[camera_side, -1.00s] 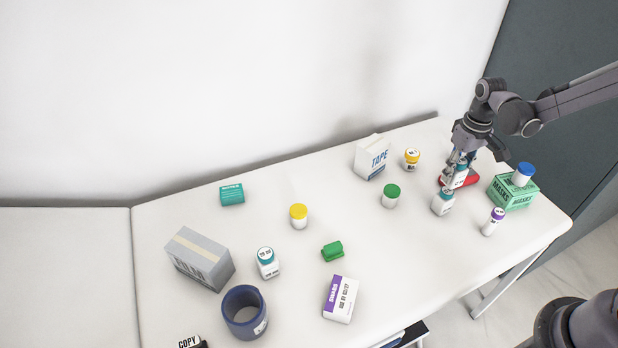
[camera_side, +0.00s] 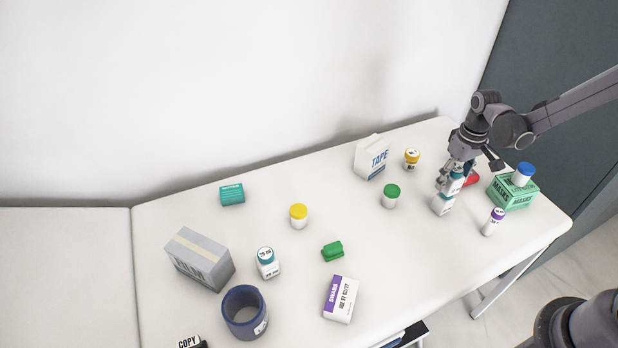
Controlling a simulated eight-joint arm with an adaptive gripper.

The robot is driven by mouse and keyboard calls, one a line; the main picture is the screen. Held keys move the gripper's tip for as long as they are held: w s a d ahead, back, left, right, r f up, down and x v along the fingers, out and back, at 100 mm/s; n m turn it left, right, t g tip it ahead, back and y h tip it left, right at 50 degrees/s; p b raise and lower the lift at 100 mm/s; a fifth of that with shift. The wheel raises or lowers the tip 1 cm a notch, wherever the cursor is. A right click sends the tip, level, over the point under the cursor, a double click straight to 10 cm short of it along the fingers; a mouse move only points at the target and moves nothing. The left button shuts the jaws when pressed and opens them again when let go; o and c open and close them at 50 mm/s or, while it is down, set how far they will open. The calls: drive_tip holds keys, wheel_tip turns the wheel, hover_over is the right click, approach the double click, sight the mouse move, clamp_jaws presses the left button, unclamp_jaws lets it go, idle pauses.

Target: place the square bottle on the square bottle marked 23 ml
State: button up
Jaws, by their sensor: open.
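A white square bottle with a teal band (camera_side: 454,184) is between the fingers of my gripper (camera_side: 450,178), which is open around it. It is directly above another white square bottle (camera_side: 442,206) at the right of the table and appears to rest on it, roughly upright. My fingers partly cover the upper bottle and hide the top of the lower one, so its marking cannot be read. A similar teal-capped square bottle (camera_side: 267,263) stands apart at centre left, its cap print too small to read surely.
Close by stand a green-capped bottle (camera_side: 391,197), a purple-capped bottle (camera_side: 493,222), a red object (camera_side: 471,178), and a green masks box (camera_side: 513,194) with a blue-capped bottle (camera_side: 523,174) on it. A tape box (camera_side: 371,158) and yellow-capped bottle (camera_side: 411,159) stand behind. The front right table is clear.

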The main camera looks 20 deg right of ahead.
wheel_tip(320, 180, up, 12)
drive_tip(key=shift+f, duration=0.2)
drive_tip(key=shift+s+a+r, duration=0.1)
drive_tip(key=shift+r, duration=0.4)
drive_tip(key=s+a+r+t, duration=0.2)
drive_tip(key=s+a+t, duration=0.1)
drive_tip(key=s+a, duration=0.2)
drive_tip(key=s+a+r+t, duration=0.3)
drive_tip(key=s+a+t, duration=0.1)
drive_tip(key=s+a, duration=0.2)
drive_tip(key=shift+s+a+r, duration=0.15)
drive_tip(key=shift+s+r, duration=0.2)
drive_tip(key=shift+s, duration=0.4)
